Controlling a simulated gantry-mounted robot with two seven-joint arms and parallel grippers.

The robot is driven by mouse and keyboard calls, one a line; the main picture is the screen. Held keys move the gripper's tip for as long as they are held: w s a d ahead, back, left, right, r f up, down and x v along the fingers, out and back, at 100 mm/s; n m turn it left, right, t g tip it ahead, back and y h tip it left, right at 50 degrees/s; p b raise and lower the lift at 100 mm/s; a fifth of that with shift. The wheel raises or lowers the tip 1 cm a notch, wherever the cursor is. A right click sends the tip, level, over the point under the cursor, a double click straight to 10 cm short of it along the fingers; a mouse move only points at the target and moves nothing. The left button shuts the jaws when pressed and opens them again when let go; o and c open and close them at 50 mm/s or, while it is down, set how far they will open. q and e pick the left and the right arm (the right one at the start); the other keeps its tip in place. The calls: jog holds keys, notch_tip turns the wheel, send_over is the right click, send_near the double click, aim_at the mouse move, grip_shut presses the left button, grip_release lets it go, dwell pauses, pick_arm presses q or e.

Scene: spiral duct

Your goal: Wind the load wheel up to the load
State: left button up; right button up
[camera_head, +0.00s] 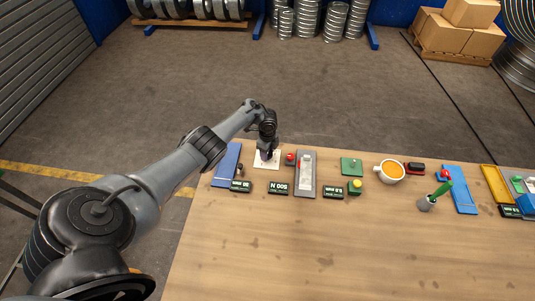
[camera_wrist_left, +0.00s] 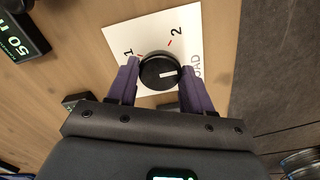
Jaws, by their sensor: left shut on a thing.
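The load wheel is a black round knob (camera_wrist_left: 158,74) with a white pointer bar, on a white square plate (camera_wrist_left: 120,35). The plate carries "1", "2", red ticks and lettering ending in "OAD", partly hidden by a finger. The pointer bar lies toward the right in the left wrist view, off both ticks. My left gripper (camera_wrist_left: 160,68) is shut on the knob, one purple finger on each side. In the head view my left gripper (camera_head: 268,151) reaches down over the white plate (camera_head: 262,163). A display (camera_head: 278,188) reading about "N 005" sits in front. My right gripper is not in view.
A blue panel (camera_head: 227,165) is left of the plate; a red button (camera_head: 290,158) and grey slider panel (camera_head: 305,184) are close right. The table's front is clear.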

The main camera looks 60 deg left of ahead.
pick_arm(q)
jog(key=shift+m+b, duration=0.45)
jog(key=shift+m, duration=0.55)
jog(key=o, duration=1)
jog(key=shift+o, duration=0.2)
jog(key=shift+r, duration=0.1)
notch_tip(320, 180, up, 11)
jog(key=p, duration=0.3)
jog(key=shift+f, duration=0.2)
